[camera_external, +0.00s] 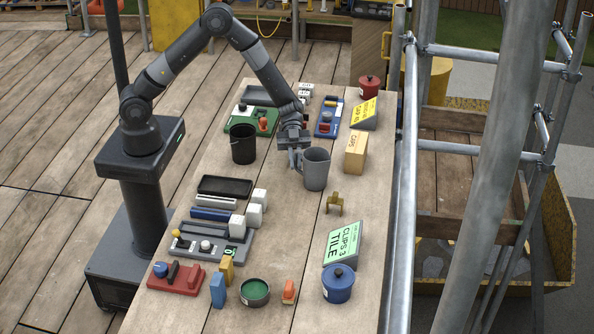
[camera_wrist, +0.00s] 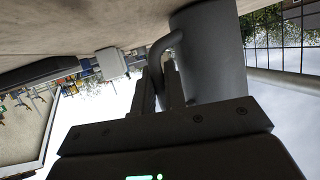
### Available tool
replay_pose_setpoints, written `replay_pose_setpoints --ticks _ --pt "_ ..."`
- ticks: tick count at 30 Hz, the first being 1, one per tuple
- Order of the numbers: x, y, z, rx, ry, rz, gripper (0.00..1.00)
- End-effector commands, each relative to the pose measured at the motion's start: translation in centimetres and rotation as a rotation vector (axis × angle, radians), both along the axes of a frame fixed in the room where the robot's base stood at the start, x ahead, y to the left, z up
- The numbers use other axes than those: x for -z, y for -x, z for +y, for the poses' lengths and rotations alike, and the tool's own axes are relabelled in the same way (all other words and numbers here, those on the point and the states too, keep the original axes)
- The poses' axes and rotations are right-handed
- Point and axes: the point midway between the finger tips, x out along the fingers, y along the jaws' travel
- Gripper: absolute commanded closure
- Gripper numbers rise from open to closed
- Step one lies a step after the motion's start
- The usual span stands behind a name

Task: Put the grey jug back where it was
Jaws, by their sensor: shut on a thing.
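The grey jug (camera_external: 316,169) is upright at the middle of the wooden table (camera_external: 285,225). It also shows in the wrist view (camera_wrist: 212,55), with its handle (camera_wrist: 163,45) between the fingers. My gripper (camera_external: 297,163) is shut on the jug's handle from the left side. In the wrist view the two fingers (camera_wrist: 160,85) stand on either side of the handle. I cannot tell whether the jug's base touches the table or hangs just above it.
A black bucket (camera_external: 243,147) stands left of the jug, and a cardboard caps box (camera_external: 356,152) stands to its right. A small brass clip (camera_external: 334,203) lies in front. A green sign (camera_external: 342,245) and blue pot (camera_external: 338,284) are nearer. Table around the clip is mostly clear.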

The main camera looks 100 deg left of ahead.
Motion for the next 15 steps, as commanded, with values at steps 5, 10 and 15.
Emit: replay_pose_setpoints --ticks 5,10,15 --pt "0.30 0.01 -0.01 0.000 0.000 0.000 0.86" --pt "0.29 0.02 -0.02 0.000 0.000 0.000 0.72" --pt "0.28 0.02 -0.02 0.000 0.000 0.000 0.67"
